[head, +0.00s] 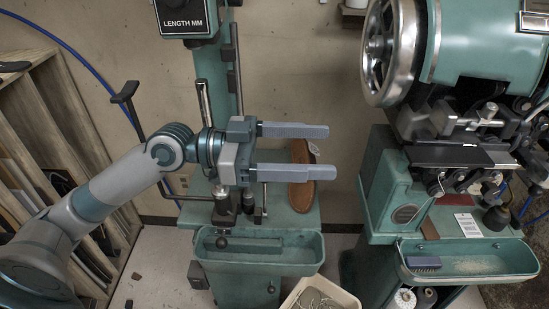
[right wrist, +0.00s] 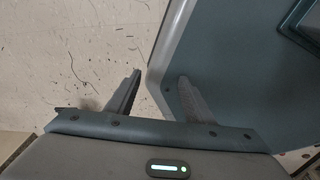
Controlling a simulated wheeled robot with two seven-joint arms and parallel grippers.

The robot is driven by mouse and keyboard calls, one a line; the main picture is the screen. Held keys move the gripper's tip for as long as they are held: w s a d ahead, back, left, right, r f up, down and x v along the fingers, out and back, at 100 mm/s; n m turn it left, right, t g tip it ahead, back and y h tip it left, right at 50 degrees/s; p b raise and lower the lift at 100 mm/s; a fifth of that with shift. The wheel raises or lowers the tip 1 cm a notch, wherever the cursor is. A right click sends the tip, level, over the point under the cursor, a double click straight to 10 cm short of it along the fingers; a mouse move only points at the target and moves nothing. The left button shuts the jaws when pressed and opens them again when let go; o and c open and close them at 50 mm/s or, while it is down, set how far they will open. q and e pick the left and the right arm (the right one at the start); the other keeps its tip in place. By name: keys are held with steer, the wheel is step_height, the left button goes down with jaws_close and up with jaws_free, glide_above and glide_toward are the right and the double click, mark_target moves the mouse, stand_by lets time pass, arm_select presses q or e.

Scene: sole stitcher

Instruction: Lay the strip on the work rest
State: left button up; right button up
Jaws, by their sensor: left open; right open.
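My left gripper (head: 328,151) is open and empty in the head view. Its two grey fingers point right, in front of the left machine's column and partly over a brown sole-shaped piece (head: 303,195). A small reddish-brown flat piece (head: 429,229), possibly the strip, lies on the right machine's green base. A dark flat plate (head: 450,156) on that machine may be the work rest; no strip shows on it. My right gripper (right wrist: 158,78) is open and empty in the right wrist view, beside a blue-green surface (right wrist: 225,95). It does not show in the head view.
A green tray (head: 300,268) fronts the left machine. A cream bin (head: 345,302) stands below it. The right machine's tray (head: 505,275) holds a brush (head: 423,263); a white tag (head: 468,225) lies above. A wooden rack (head: 60,110) stands at left. Floor shows between the machines.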

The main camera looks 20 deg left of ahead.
arm_select(q)
steer(key=b+v, duration=0.3)
steer(key=v, duration=0.3)
arm_select(e)
steer(key=w+a+r+t+y, duration=0.1)
steer(key=w+a+t, duration=0.3)
steer(key=w, duration=1.1)
steer(key=shift+a+r, duration=0.5)
steer(key=shift+a, duration=0.55)
arm_select(q)
steer(key=shift+a+f, duration=0.1)
